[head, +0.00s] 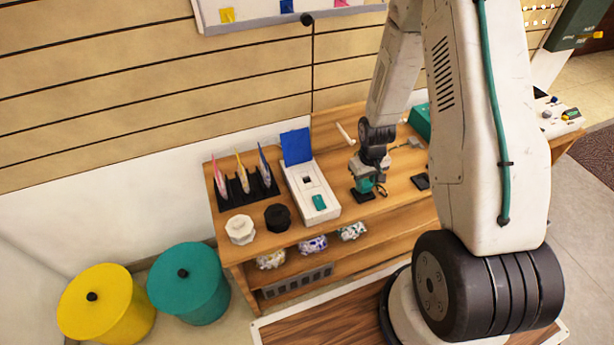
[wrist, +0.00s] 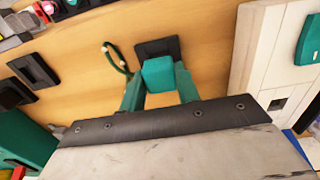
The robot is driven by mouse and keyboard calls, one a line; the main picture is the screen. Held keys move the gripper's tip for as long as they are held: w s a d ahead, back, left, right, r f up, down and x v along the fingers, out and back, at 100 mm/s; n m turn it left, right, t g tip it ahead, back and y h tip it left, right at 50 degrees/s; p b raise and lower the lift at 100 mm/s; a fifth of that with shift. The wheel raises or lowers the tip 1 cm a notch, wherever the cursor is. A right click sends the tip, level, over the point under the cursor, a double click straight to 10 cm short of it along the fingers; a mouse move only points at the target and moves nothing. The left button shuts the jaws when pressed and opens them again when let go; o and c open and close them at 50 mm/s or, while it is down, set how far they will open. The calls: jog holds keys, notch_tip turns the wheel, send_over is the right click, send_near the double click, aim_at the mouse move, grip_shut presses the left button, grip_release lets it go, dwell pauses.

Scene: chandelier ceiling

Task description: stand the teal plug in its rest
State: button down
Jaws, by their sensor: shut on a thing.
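The teal plug (wrist: 158,75) is a small block held between the two green fingers of my gripper (wrist: 159,78) in the wrist view. A black square rest (wrist: 158,46) lies on the wooden bench right at the plug's far end. The plug covers part of the rest, and I cannot tell whether it is in it or just above it. In the head view my gripper (head: 367,184) points down over the black rest (head: 363,196). There the plug is too small to separate from the fingers.
A dark green cable loop (wrist: 116,58) lies beside my gripper. Another black square holder (wrist: 35,70) is on the left in the wrist view. A white box (head: 303,188) with a raised blue lid (head: 296,146) and a teal piece (head: 319,202) stands nearby. Bare bench lies between.

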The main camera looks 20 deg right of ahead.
jog(key=shift+f, duration=0.85)
dwell(0.7)
jog(key=c, duration=0.9)
grip_release()
jog(key=shift+a, duration=0.1)
jog(key=shift+c, duration=0.2)
jog(key=shift+c, duration=1.2)
jog(key=shift+r, duration=4.6)
